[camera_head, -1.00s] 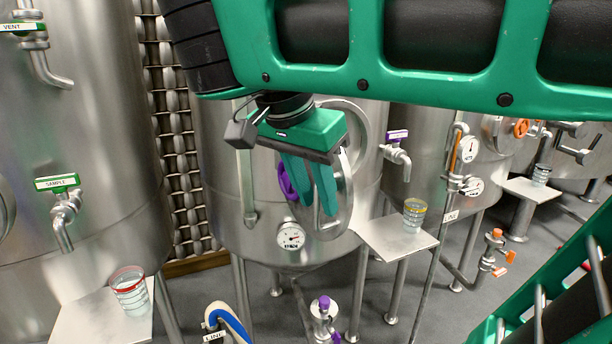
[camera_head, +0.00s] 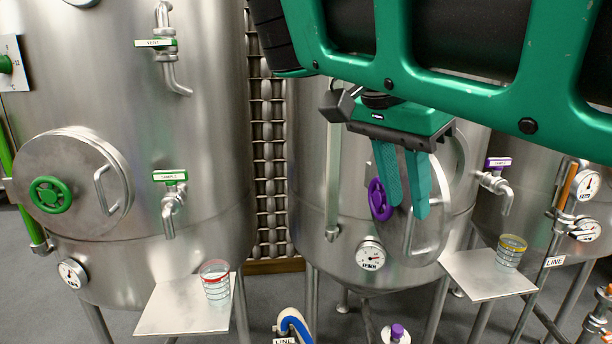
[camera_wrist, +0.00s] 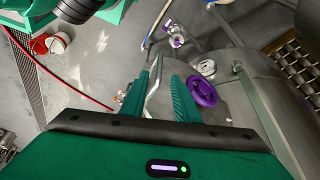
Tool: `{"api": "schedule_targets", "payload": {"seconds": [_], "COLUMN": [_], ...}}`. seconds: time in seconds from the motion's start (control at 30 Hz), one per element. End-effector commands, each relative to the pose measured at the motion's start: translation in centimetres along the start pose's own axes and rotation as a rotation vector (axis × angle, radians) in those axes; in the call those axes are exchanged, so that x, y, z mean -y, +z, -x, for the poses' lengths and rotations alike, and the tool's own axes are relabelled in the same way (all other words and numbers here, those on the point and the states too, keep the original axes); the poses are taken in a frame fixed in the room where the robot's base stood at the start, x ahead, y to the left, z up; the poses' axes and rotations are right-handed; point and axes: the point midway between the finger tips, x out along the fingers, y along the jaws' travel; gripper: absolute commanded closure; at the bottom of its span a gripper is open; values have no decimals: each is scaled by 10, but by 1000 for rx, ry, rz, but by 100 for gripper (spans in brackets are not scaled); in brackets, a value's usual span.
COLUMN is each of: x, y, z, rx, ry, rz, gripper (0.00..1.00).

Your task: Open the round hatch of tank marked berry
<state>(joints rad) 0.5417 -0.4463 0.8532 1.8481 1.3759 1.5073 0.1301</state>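The purple-wheeled round hatch (camera_head: 432,232) is on the middle steel tank (camera_head: 312,170) in the head view. No berry lettering is readable. Its purple wheel (camera_head: 380,200) also shows in the wrist view (camera_wrist: 201,91). The hatch disc appears to stand off its round collar, partly hidden behind my gripper. My gripper (camera_head: 405,205) points down in front of the hatch, right of the wheel. Its green fingers are apart, and the hatch's bar handle (camera_wrist: 154,92) shows between them in the wrist view. Whether they touch the handle is unclear.
A left tank has a closed hatch with a green wheel (camera_head: 50,194). Plates with cups (camera_head: 216,283) (camera_head: 511,250) jut out beside the taps. A purple-handled tap (camera_head: 496,175) is right of the hatch.

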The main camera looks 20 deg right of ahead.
Motion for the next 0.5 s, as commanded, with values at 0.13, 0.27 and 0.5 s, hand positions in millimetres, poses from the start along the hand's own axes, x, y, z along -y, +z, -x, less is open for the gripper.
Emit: {"api": "schedule_targets", "payload": {"seconds": [0.13, 0.27, 0.5], "x": [-1, -1, 0], "y": [-1, -1, 0], "z": [6, 11, 17], "rx": [-1, -1, -2], "ry": [-2, -2, -2], "rz": [-6, -5, -1], "gripper": [72, 72, 72]}}
